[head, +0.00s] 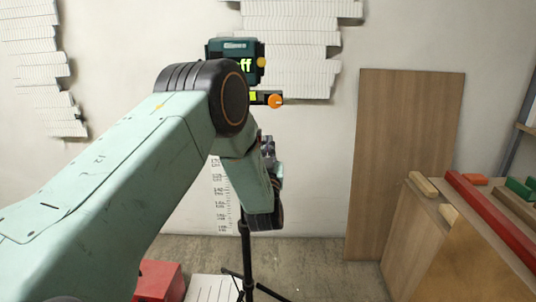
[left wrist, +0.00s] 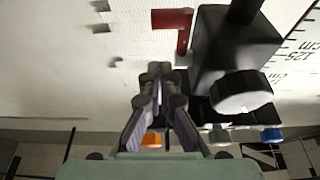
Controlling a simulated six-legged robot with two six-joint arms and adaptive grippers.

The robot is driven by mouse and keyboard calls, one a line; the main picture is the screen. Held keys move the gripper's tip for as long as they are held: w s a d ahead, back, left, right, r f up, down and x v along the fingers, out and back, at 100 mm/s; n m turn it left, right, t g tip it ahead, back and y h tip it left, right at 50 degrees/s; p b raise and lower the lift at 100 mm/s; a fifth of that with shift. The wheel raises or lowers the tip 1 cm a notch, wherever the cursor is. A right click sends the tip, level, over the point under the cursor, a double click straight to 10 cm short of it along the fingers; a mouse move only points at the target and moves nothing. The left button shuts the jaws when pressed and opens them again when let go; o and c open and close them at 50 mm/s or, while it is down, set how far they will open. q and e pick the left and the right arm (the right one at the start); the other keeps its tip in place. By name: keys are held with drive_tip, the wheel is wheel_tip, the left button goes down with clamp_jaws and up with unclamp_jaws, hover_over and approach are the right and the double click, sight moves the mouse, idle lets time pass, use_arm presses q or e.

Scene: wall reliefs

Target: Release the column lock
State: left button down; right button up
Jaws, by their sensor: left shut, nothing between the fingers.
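My left gripper (left wrist: 160,72) is shut and empty, its two dark fingertips together. In the left wrist view a black block (left wrist: 238,48) with a round black knob (left wrist: 241,92) sits just right of the fingers. A red L-shaped lever (left wrist: 183,30) stands beyond the fingertips, and I see a gap between it and them. I cannot tell which of these is the column lock. In the head view my left arm hides much of the stand; a teal-topped device (head: 236,48) with an orange knob (head: 274,101) below it shows above the arm. My right gripper is not in view.
A black tripod (head: 246,262) stands on the floor before the wall. A wooden panel (head: 405,150) leans at the right, beside a wooden cabinet (head: 440,240) with a red bar (head: 490,215) on top. A red box (head: 158,281) is low at the left.

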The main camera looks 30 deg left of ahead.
use_arm(q)
drive_tip(key=f, duration=0.1)
drive_tip(key=w+f, duration=0.1)
drive_tip(key=shift+w+a+f+b, duration=0.15)
drive_tip(key=shift+a+f+b, duration=0.15)
drive_tip(key=shift+a+b, duration=0.1)
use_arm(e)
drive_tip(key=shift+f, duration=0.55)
use_arm(q)
drive_tip(key=shift+a+f, duration=0.1)
drive_tip(key=shift+a, duration=0.05)
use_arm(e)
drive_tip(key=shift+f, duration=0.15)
use_arm(q)
drive_tip(key=shift+w+t+y+b, duration=0.1)
drive_tip(key=shift+t+y+b, duration=0.2)
drive_tip(key=shift+b, duration=0.1)
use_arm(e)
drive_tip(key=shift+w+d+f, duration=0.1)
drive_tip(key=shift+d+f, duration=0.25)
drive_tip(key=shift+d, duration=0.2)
use_arm(q)
drive_tip(key=shift+f, duration=0.1)
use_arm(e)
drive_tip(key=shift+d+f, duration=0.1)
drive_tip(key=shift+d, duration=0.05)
